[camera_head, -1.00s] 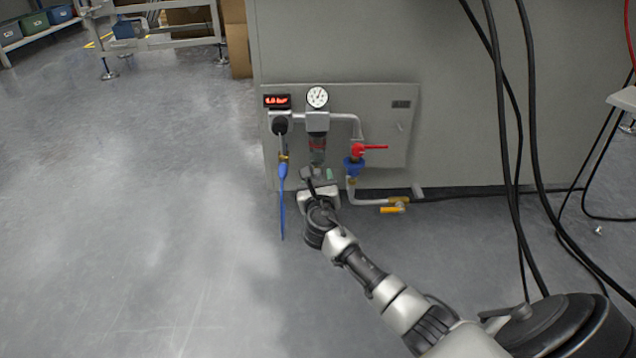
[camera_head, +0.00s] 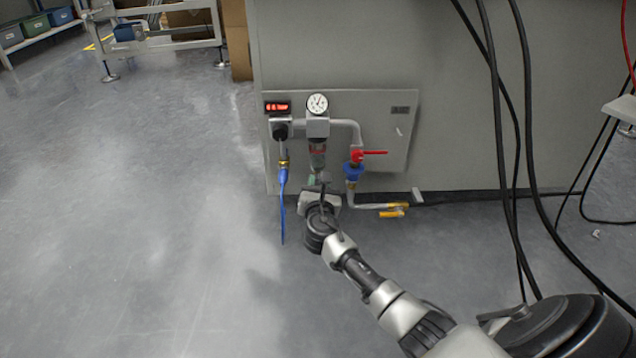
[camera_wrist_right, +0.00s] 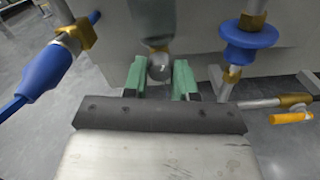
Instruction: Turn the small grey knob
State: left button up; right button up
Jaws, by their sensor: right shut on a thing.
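The small grey knob (camera_wrist_right: 160,67) shows in the right wrist view as a rounded grey end at the bottom of the regulator. My right gripper (camera_wrist_right: 160,78) has its two green fingers on either side of it and is shut on it. In the head view my right gripper (camera_head: 317,181) reaches up from below to the underside of the filter regulator (camera_head: 317,148), and the knob is mostly hidden there. A round white gauge (camera_head: 317,104) sits on top of the regulator. A red-lit display (camera_head: 277,107) is to its left. My left gripper is not in view.
A blue hose (camera_head: 282,200) hangs left of the gripper. A red-handled valve (camera_head: 357,156) with a blue fitting and a yellow-handled valve (camera_head: 392,212) are on its right. Black cables (camera_head: 510,150) hang further right. The floor at left is clear.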

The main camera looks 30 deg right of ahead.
jog(key=shift+m, duration=0.5)
jog(key=o, duration=0.9)
jog(key=shift+o, duration=0.2)
jog(key=shift+s+a, duration=0.1)
jog(key=shift+s+a+r+p, duration=0.1)
jog(key=shift+s+a+p, duration=0.15)
jog(key=shift+p, duration=0.2)
jog(key=p+v, duration=0.5)
jog(key=v, duration=0.5)
